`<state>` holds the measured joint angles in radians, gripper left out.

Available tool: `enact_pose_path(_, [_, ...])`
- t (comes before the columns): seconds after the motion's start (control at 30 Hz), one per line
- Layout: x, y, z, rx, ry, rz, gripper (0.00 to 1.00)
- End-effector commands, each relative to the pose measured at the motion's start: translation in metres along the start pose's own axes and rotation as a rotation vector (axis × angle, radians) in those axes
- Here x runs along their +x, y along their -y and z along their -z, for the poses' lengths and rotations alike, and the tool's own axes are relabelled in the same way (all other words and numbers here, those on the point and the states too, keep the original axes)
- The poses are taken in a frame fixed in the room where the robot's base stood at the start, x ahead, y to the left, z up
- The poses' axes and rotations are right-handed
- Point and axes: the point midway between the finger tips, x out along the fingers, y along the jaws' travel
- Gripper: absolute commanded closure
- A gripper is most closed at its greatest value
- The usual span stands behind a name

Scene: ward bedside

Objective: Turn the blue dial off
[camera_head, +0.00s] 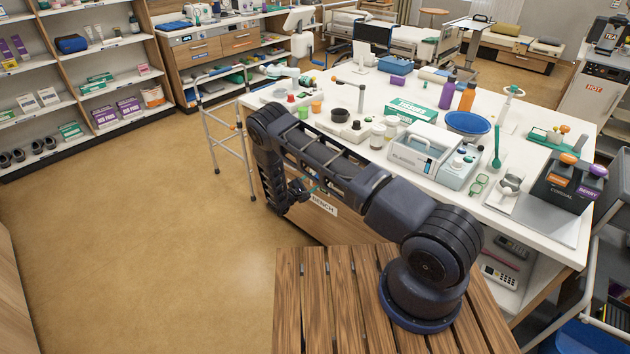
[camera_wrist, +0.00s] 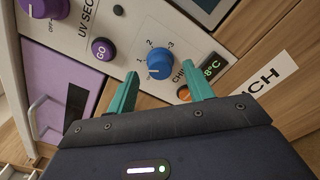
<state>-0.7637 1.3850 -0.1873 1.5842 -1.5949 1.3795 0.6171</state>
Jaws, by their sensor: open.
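The blue dial (camera_wrist: 160,64) shows in the wrist view on a pale panel. Numbers are printed around its upper side, and a white mark sits at its lower left edge; I cannot tell its setting for sure. My gripper (camera_wrist: 160,74) is open. Its two teal fingers point at the panel, one to the left and one to the right of the dial. The dial lies ahead of the gap between them; I cannot tell whether they touch it. In the head view my gripper (camera_head: 316,187) is low by the counter's front, and the dial is hidden.
A purple GO button (camera_wrist: 103,51) and a purple knob (camera_wrist: 44,6) are left of the dial. A walker (camera_head: 222,140) stands left of the counter (camera_head: 375,175).

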Motion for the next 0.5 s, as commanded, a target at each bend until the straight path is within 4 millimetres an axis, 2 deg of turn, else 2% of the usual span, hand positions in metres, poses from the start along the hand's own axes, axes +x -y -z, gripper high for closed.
enact_pose_path(0.1, [0.016,0.0,0.0,0.001,0.001,0.001,0.48])
enact_pose_path(0.2, [0.023,0.0,0.0,0.001,0.0,0.0,0.48])
enact_pose_path(0.5, [0.029,0.0,0.0,0.0,0.0,-0.001,0.48])
